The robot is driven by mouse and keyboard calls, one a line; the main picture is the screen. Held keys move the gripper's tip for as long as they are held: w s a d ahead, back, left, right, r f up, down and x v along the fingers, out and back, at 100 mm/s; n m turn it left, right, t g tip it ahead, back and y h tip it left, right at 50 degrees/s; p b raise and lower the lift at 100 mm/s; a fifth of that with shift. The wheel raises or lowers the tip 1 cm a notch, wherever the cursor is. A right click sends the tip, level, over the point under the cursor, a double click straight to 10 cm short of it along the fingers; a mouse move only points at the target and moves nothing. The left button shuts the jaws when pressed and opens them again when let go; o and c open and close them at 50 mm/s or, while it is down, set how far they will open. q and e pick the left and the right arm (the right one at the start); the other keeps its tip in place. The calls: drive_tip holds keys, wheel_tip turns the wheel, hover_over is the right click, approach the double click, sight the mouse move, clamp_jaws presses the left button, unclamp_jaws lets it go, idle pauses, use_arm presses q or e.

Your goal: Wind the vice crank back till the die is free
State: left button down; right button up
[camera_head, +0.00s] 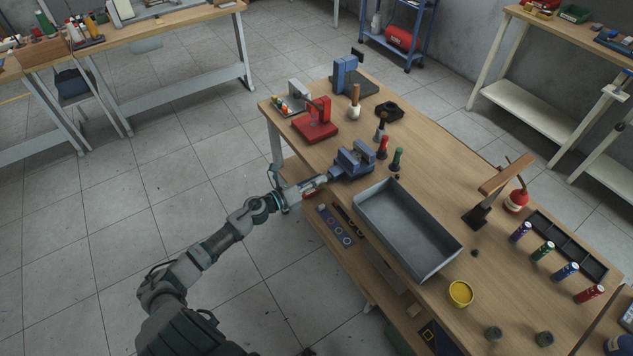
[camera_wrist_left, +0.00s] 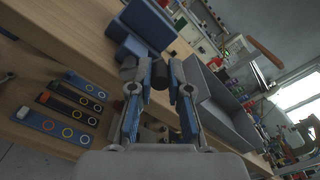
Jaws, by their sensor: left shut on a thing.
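The blue vice (camera_head: 352,160) stands at the front edge of the workbench, and its blue body also shows at the top of the left wrist view (camera_wrist_left: 150,22). My left gripper (camera_head: 327,179) is at the near side of the vice, where the crank is. In the left wrist view its two fingers (camera_wrist_left: 159,72) close around a dark part of the crank just in front of the vice. The crank is mostly hidden by the fingers. I cannot make out the die between the vice jaws. My right gripper is not in view.
A grey open tray (camera_head: 408,228) lies right of the vice. Red (camera_head: 383,147) and green (camera_head: 397,160) handled tools stand close behind it. A red press (camera_head: 316,122) is at the back left. Flat gauges (camera_wrist_left: 58,105) lie on the shelf below. The floor at left is clear.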

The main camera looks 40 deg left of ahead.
use_arm(q)
drive_tip(key=shift+w+a+f+n+p, duration=0.1)
drive_tip(key=shift+w+a+n+p, duration=0.15)
drive_tip(key=shift+a+n+p, duration=0.95)
drive_tip(key=shift+w+a+r+n+p, duration=0.15)
drive_tip(key=shift+n+p, duration=0.3)
drive_tip(key=shift+n, duration=1.75)
drive_tip(key=shift+w+a+f+n+p, duration=0.25)
drive_tip(key=shift+a+n+p, duration=0.4)
drive_tip(key=shift+n, duration=1.05)
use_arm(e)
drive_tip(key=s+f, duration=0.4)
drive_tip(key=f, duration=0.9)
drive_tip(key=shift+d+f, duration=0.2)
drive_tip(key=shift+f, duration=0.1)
use_arm(q)
drive_tip(key=shift+d, duration=0.1)
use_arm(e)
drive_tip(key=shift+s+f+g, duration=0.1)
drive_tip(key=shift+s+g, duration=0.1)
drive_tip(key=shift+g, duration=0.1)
use_arm(q)
drive_tip(key=c, duration=1.1)
unclamp_jaws()
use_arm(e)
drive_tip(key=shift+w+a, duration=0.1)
use_arm(q)
drive_tip(key=v, duration=1.2)
drive_tip(key=shift+w, duration=0.1)
drive_tip(key=shift+f, duration=0.1)
